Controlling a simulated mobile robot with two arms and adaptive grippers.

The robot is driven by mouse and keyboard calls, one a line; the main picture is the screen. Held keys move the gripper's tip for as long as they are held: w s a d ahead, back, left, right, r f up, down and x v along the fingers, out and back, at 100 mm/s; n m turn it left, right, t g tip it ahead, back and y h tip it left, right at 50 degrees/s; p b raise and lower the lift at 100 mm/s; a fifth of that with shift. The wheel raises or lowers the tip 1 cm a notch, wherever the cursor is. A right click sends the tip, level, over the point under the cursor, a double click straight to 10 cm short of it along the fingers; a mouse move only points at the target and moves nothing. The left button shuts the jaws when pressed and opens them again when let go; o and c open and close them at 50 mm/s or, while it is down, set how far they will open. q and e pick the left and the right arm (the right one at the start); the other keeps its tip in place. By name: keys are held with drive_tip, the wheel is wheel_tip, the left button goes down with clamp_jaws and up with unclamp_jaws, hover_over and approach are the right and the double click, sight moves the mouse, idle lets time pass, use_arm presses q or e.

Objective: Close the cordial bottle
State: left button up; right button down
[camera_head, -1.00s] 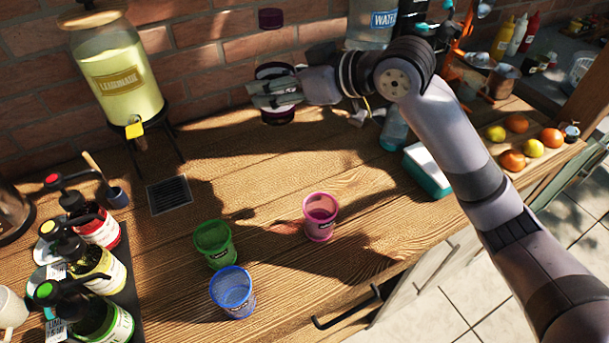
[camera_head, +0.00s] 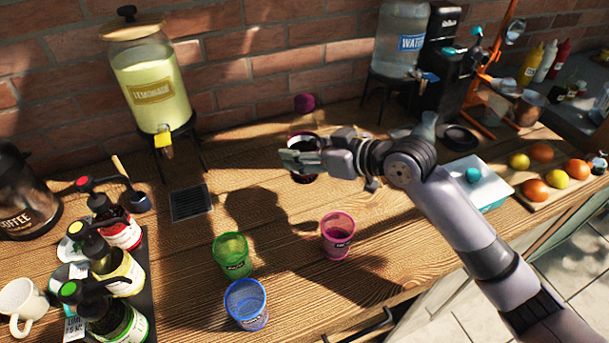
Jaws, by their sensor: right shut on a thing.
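My right gripper (camera_head: 300,158) is shut on a dark bottle, which I take to be the cordial bottle (camera_head: 304,178), near the back of the wooden table. The fingers hide much of its middle. I cannot tell whether its base touches the table. A purple cap-like piece (camera_head: 305,103) shows above the bottle with a visible gap between. I cannot tell whether something clear joins the two. My left gripper is out of view.
A green cup (camera_head: 232,258), blue cup (camera_head: 246,305) and pink cup (camera_head: 337,237) stand in front. The lemonade dispenser (camera_head: 150,85) is at back left, above a drip grate (camera_head: 190,202). Pump bottles are at left.

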sight(304, 178)
wheel_tip(304, 178, down, 3)
drive_tip(key=shift+r, duration=0.1)
drive_tip(key=shift+f, duration=0.35)
wheel_tip(304, 178, down, 4)
drive_tip(key=shift+f+p, duration=0.1)
drive_tip(key=shift+p, duration=0.2)
drive_tip(key=shift+f, duration=0.1)
drive_tip(key=shift+f, duration=0.15)
drive_tip(key=c, duration=0.7)
unclamp_jaws()
